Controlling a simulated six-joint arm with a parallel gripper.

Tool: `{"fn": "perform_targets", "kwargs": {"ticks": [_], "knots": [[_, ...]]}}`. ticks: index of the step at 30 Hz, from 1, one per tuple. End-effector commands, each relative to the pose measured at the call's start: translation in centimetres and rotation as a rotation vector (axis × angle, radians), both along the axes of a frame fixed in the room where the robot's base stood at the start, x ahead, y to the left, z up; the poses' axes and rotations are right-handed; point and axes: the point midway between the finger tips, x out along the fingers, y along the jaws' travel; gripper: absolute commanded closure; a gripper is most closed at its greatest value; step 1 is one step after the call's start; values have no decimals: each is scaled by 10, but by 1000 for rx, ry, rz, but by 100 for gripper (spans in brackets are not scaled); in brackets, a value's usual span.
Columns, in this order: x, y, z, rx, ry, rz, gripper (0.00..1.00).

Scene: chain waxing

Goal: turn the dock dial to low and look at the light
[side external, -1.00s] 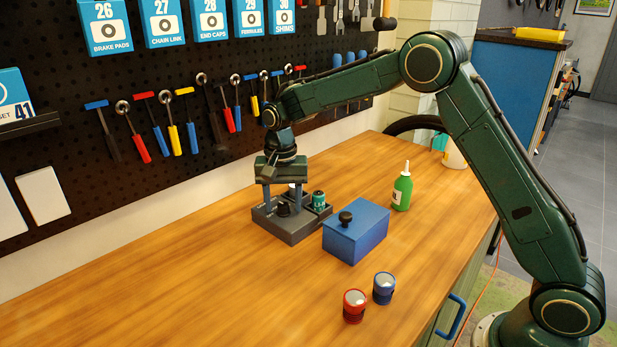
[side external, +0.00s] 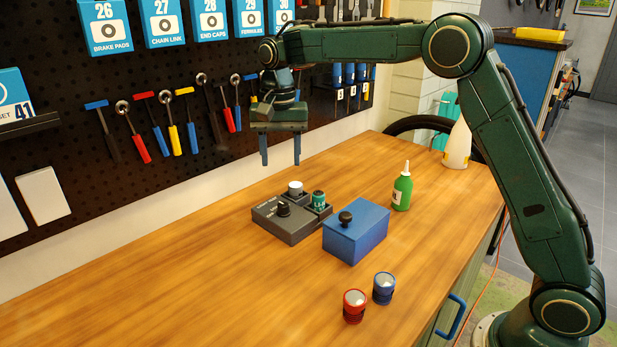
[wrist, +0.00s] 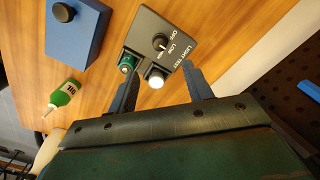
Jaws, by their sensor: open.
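The dark grey dock (side external: 291,232) sits on the wooden bench. It carries a black dial (side external: 283,208), a white-topped light (side external: 295,187) and a green cylinder (side external: 318,199). In the wrist view the dial (wrist: 160,42) has OFF and LOW lettering beside it, and LIGHT TEST is printed along the edge. The dial's exact pointing is too small to tell. The light (wrist: 155,79) looks bright white there; I cannot be sure whether it is lit. My gripper (side external: 280,162) is open and empty, pointing down above the dock and clear of it.
A blue box (side external: 356,236) with a black knob stands right beside the dock. A green bottle (side external: 402,188) stands behind it. The pegboard (side external: 60,110) with hanging tools rises behind. The bench's left is clear.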

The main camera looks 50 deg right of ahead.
Motion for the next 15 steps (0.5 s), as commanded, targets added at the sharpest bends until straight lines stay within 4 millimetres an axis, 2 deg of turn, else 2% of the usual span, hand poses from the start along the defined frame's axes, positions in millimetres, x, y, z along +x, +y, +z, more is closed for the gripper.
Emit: {"fn": "perform_targets", "kwargs": {"ticks": [6,15], "knots": [[0,0,17,0,0,0,49],[0,0,20,0,0,0,49]]}}
